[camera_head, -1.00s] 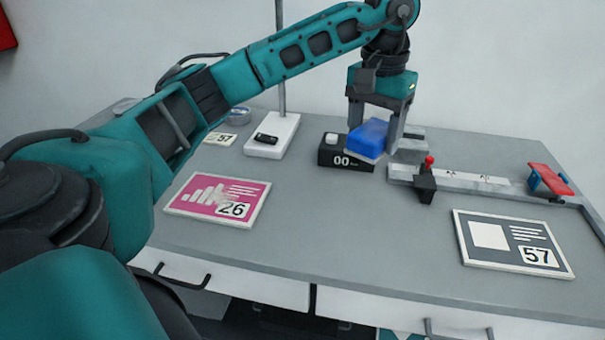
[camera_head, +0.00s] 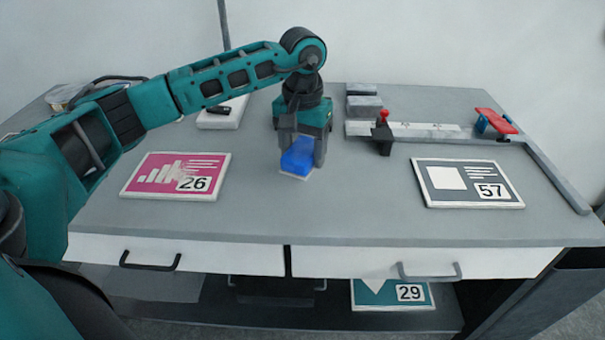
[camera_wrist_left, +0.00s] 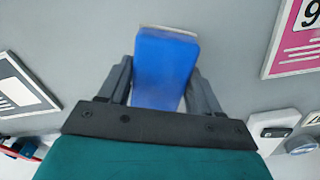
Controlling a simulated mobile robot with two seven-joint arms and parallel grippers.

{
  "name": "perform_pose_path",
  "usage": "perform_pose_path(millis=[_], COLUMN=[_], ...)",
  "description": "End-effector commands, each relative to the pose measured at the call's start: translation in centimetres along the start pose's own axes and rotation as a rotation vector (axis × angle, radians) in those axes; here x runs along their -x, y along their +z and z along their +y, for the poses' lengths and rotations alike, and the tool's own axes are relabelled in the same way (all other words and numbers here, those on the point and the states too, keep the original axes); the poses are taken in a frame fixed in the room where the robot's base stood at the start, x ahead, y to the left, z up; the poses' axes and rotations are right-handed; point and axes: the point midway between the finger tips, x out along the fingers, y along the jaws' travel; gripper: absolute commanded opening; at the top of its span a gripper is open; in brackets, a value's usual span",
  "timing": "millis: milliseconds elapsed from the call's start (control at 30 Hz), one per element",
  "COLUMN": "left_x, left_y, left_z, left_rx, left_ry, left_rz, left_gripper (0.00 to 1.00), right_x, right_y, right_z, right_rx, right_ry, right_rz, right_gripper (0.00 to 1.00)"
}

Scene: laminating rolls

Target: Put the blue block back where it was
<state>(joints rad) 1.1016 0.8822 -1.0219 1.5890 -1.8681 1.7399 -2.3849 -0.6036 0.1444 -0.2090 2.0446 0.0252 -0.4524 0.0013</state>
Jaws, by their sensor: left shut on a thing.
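The blue block (camera_head: 297,158) has a pale underside. It is held out in front of my left gripper (camera_head: 302,150), over the middle of the grey table, between the pink card and the dark card. In the left wrist view, the blue block (camera_wrist_left: 166,68) sits between the two dark fingers of my left gripper (camera_wrist_left: 162,85), which are shut on it. I cannot tell whether the block touches the tabletop. My right gripper is in neither view.
The pink card 26 (camera_head: 178,175) lies to the left and the dark card 57 (camera_head: 466,183) to the right. A ruler rail (camera_head: 430,131) with a red-knobbed slider (camera_head: 382,136) and grey blocks (camera_head: 364,105) are behind. The table's front-middle is clear.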

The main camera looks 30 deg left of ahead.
Motion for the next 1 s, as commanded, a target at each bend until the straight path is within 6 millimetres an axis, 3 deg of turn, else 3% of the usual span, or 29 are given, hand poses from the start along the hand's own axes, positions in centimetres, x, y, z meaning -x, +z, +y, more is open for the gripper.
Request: perform_pose_path(millis=[267,500,867,900,1000], left_x=[-2.3,-5.6,-6.0,-6.0,-5.9], left_y=[0.0,0.0,0.0,0.0,0.0], left_z=[0.0,0.1,0.0,0.0,0.0], left_rx=[0.0,0.0,0.0,0.0,0.0], left_ry=[0.001,0.001,0.001,0.001,0.001], left_rz=[-0.001,0.0,0.002,0.002,0.001], left_gripper=[0.35,0.35,0.35,0.66,0.75], right_x=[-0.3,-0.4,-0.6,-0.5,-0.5], right_y=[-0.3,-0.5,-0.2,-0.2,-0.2], right_z=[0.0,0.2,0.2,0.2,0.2], right_rx=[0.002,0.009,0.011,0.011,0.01], right_ry=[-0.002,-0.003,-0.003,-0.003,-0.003], right_rz=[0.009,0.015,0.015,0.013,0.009], right_gripper=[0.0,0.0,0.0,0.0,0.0])
